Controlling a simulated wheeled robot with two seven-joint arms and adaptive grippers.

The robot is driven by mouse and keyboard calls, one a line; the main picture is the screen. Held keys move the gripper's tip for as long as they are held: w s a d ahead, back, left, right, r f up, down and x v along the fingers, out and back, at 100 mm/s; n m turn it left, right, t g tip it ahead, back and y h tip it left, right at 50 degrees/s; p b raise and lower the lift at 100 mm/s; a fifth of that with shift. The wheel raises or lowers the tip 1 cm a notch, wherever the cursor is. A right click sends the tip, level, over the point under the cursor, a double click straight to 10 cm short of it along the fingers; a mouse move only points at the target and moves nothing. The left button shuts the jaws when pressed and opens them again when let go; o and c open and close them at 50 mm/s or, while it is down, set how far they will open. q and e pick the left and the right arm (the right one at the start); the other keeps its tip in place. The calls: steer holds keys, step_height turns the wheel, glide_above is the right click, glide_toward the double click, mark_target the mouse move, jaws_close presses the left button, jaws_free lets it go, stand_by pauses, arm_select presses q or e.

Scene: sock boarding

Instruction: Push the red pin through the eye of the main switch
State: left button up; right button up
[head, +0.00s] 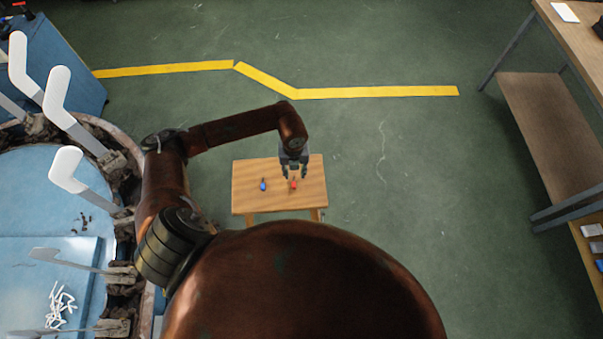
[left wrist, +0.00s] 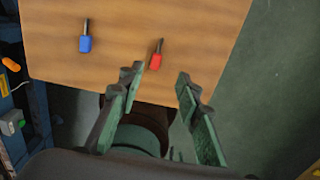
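The red pin (head: 294,185) lies on a small wooden table (head: 245,206). In the left wrist view the red pin (left wrist: 155,62) shows a red handle and a dark shank pointing away from the gripper. My left gripper (head: 295,175) hangs over the table close to the pin, fingers pointing down. In the left wrist view its fingers (left wrist: 158,78) are apart and empty, with the pin just beyond the gap between their tips. I cannot make out the main switch or its eye for certain. My right gripper is in neither view.
A blue pin (head: 263,187) lies left of the red one. White curved forms (head: 68,168) stand on a round machine at the left. A shelf bench (head: 555,120) stands at the right. Yellow tape (head: 380,92) marks the open green floor.

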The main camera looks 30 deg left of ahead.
mark_target(294, 184)
arm_select(q)
steer(key=shift+a+f, duration=0.15)
steer(key=shift+f, duration=1.3)
steer(key=shift+s+f, duration=0.15)
steer(key=shift+f, duration=1.05)
steer(key=shift+s+f, duration=0.15)
steer(key=shift+f, duration=1)
jaws_close()
